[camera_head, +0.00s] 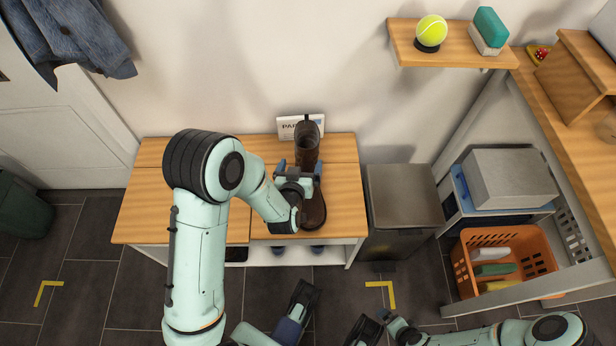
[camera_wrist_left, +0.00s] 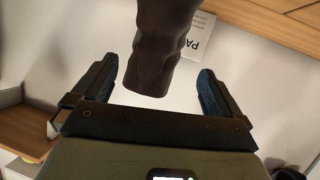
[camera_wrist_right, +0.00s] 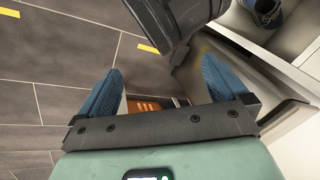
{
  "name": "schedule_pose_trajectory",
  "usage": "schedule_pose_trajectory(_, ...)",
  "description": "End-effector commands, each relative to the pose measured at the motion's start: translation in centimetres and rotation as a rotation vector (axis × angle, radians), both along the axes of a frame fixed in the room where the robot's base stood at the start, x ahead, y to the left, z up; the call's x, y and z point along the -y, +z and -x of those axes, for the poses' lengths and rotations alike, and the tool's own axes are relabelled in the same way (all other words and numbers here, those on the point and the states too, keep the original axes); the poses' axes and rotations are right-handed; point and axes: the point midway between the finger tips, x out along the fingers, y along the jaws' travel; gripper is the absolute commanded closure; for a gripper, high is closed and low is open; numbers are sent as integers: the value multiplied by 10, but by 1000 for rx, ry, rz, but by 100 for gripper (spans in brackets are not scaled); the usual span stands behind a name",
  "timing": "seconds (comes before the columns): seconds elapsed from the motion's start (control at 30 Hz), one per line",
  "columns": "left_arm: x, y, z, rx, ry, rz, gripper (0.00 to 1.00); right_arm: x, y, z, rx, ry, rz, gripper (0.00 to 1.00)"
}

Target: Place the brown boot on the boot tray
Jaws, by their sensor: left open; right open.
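The brown boot (camera_head: 307,146) stands upright on the right part of the wooden bench (camera_head: 148,208), its toe toward the bench's front edge. My left gripper (camera_head: 300,167) is open, with its fingers on either side of the boot. In the left wrist view the boot's brown shaft (camera_wrist_left: 160,45) shows beyond and between the open fingers, with gaps at both sides. My right gripper (camera_wrist_right: 160,95) is open and low by the floor, away from the boot. I cannot make out a boot tray for certain.
A white card (camera_head: 287,124) stands behind the boot. A grey box (camera_head: 404,190) is right of the bench, and an orange crate (camera_head: 462,270) sits lower right. Shoes (camera_head: 318,249) show under the bench. The bench top's left part is clear.

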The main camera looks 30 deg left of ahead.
Motion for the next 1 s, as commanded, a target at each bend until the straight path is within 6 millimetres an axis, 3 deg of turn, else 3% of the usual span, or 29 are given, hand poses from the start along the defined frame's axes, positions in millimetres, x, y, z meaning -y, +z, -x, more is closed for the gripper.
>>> schedule_pose_trajectory(0.5, -14, -22, -50, -1, -1, 0, 0, 11, -15, -21, 55, -23, 27, 0)
schedule_pose_trajectory(0.77, -14, -22, -51, -1, -1, 0, 0, 11, -14, -22, 58, -23, 28, 0)
schedule_pose_trajectory(1.0, -14, -22, -51, -2, -1, 1, 78, 11, -14, -22, 57, -23, 28, 0)
